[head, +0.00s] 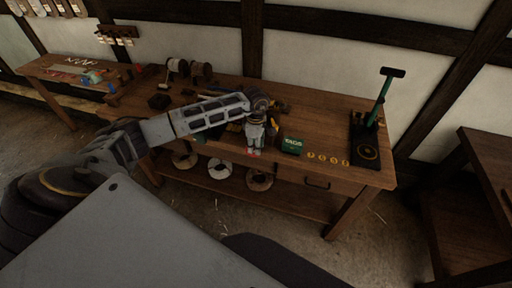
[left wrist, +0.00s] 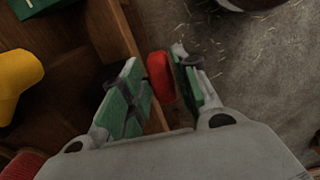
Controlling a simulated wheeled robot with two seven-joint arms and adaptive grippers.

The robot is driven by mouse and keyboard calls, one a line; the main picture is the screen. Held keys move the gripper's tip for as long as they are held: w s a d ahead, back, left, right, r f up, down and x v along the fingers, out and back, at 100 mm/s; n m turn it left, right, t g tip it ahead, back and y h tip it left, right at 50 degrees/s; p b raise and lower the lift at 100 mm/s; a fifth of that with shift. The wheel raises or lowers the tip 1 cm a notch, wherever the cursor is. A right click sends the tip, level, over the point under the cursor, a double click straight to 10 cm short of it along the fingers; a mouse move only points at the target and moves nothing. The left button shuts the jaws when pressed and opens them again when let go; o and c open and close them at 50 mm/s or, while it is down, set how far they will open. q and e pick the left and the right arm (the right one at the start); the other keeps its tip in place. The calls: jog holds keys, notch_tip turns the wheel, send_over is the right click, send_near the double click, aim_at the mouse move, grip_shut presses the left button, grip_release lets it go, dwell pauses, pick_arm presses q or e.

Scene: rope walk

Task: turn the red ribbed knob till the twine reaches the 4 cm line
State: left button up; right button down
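A red knob (left wrist: 160,78) sits between the two finger pads of my left gripper (left wrist: 163,88) in the left wrist view. A gap seems to show beside the knob, so the fingers look open around it; light contact on one side cannot be ruled out. In the head view, my left gripper (head: 255,146) points down at the bench's front edge, with a bit of the red knob (head: 254,154) at its tips. Ribs on this knob are not clear. A red, ribbed-looking thing (left wrist: 22,166) shows at the wrist view's lower left. I cannot make out the twine or the 4 cm line.
A green TAGS box (head: 292,146) stands right of my gripper on the wooden bench (head: 335,125). Several yellow discs (head: 328,159) and a black stand with a green lever (head: 380,97) lie farther right. A yellow thing (left wrist: 18,78) is close beside my left gripper. Coils rest on the lower shelf.

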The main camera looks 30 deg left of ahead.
pick_arm(q)
jog(key=shift+f, duration=0.9)
jog(key=shift+c, duration=0.2)
grip_shut()
jog(key=shift+d+y, duration=0.1)
jog(key=shift+y, duration=0.3)
